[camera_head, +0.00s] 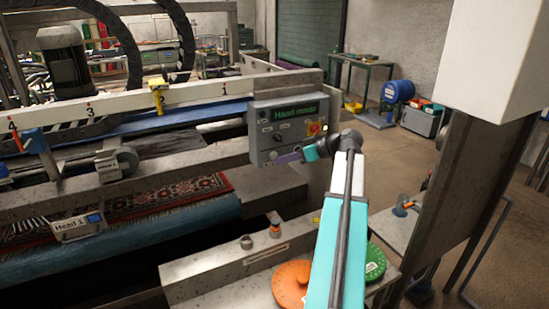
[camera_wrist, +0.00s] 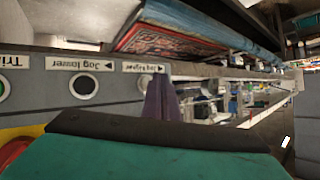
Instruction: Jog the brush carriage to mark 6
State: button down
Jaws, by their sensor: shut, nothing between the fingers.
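A grey control box (camera_head: 262,150) shows a green "Hand mode" screen (camera_head: 294,114). In the wrist view its panel is upside down, with a "Jog lower" button (camera_wrist: 84,86) and a "Jog higher" label (camera_wrist: 143,67). My gripper (camera_head: 288,158) is shut and empty at the box's lower front. Its purple fingers (camera_wrist: 160,100) stand beside the "Jog higher" button (camera_wrist: 146,109), partly covering it; I cannot tell whether they touch. A white scale beam (camera_head: 120,104) shows marks 1, 3 and 4. An orange pointer (camera_head: 17,141) hangs near mark 4; mark 6 is not in view.
A red stop knob (camera_head: 314,128) on yellow is on the box; it also shows in the wrist view (camera_wrist: 12,152). A "Head 1" unit (camera_head: 80,227) sits over the patterned rug (camera_head: 150,200). Orange (camera_head: 291,286) and green (camera_head: 375,263) discs lie below my arm. Floor is open at right.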

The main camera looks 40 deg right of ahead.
jog(key=shift+w+d+b, duration=0.25)
jog(key=shift+w+b, duration=0.3)
jog(key=shift+w, duration=0.25)
dwell(2.2)
jog(key=shift+s, duration=0.2)
dwell(3.7)
jog(key=shift+s+a, duration=0.25)
jog(key=shift+s, duration=0.3)
